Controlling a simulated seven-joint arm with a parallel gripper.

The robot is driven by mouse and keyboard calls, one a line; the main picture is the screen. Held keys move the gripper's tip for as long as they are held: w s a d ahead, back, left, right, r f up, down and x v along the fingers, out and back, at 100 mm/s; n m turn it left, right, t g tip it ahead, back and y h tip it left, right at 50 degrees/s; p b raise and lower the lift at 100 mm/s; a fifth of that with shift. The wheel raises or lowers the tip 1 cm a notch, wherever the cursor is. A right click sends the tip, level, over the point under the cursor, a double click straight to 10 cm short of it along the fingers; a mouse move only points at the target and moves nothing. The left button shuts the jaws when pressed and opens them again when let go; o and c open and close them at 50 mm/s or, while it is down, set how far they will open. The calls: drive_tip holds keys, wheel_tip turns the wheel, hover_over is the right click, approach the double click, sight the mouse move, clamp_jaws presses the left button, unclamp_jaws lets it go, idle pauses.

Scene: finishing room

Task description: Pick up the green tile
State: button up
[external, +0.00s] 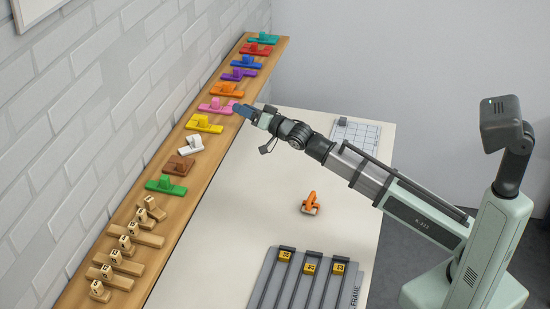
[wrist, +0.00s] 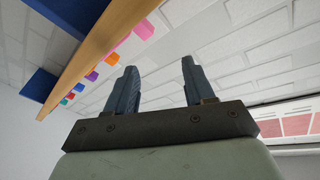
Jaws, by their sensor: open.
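The green tile (external: 166,186) lies on the wooden shelf along the brick wall, with a raised knob on top. It sits between the brown tile and the wooden blocks. My gripper (external: 238,108) is at the shelf's edge near the pink tile, well beyond the green tile. In the wrist view my gripper (wrist: 160,85) has its two blue fingers apart with nothing between them. I cannot make out the green tile in the wrist view.
On the shelf (external: 206,147) stand other coloured tiles, including brown (external: 178,166), white (external: 191,146) and pink (external: 216,105), and several wooden blocks (external: 116,258). The white table holds an orange tool (external: 311,203), a grey rack (external: 301,280) and a gridded sheet (external: 356,134). Mid-table is mostly clear.

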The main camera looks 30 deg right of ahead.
drive_tip(key=s+a+n+g+y, duration=0.25)
drive_tip(key=s+a+n, duration=0.25)
drive_tip(key=s+a, duration=0.85)
drive_tip(key=n+g+y, duration=0.1)
drive_tip(key=n+g, duration=0.1)
drive_tip(key=n, duration=0.3)
approach(168, 179)
drive_tip(key=x, duration=0.5)
drive_tip(key=shift+w+a+r, duration=0.15)
drive_tip(key=shift+w+r, duration=0.05)
drive_tip(key=shift+w, duration=0.05)
drive_tip(key=shift+x, duration=2.65)
drive_tip(key=shift+s+f, duration=0.15)
drive_tip(key=shift+f, duration=0.05)
drive_tip(key=shift+c, duration=0.3)
clamp_jaws()
